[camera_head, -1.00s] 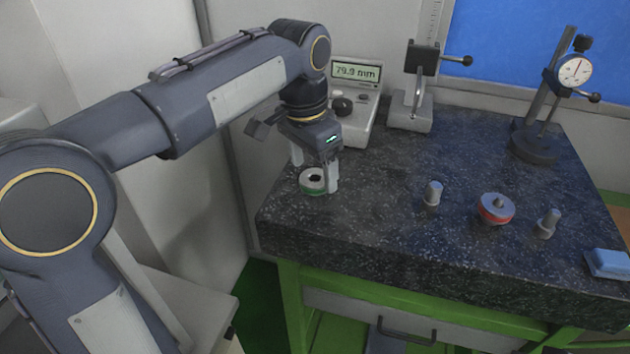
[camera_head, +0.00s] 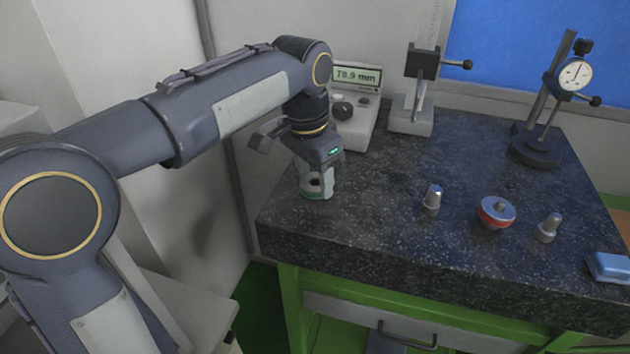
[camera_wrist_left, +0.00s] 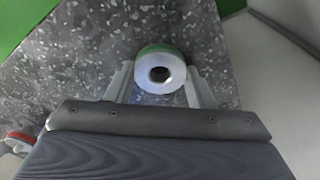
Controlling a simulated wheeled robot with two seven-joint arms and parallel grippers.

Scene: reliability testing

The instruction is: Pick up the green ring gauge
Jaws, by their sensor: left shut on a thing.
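The green ring gauge (camera_head: 314,193) is a short white-faced ring with a green band and a dark centre hole. It is at the left front part of the dark granite plate (camera_head: 400,235). My left gripper (camera_head: 316,186) points down over it and is shut on it, with pale fingers on both sides. The left wrist view shows the ring gauge (camera_wrist_left: 160,74) between the two fingertips (camera_wrist_left: 160,82). I cannot tell whether it touches the plate. My right gripper is not in view.
A red-banded ring gauge (camera_head: 496,212) stands between two metal plugs (camera_head: 432,199) (camera_head: 549,227). A readout box (camera_head: 355,105), a height stand (camera_head: 413,110) and a dial gauge stand (camera_head: 538,145) line the back. A blue block (camera_head: 609,265) lies at the right edge.

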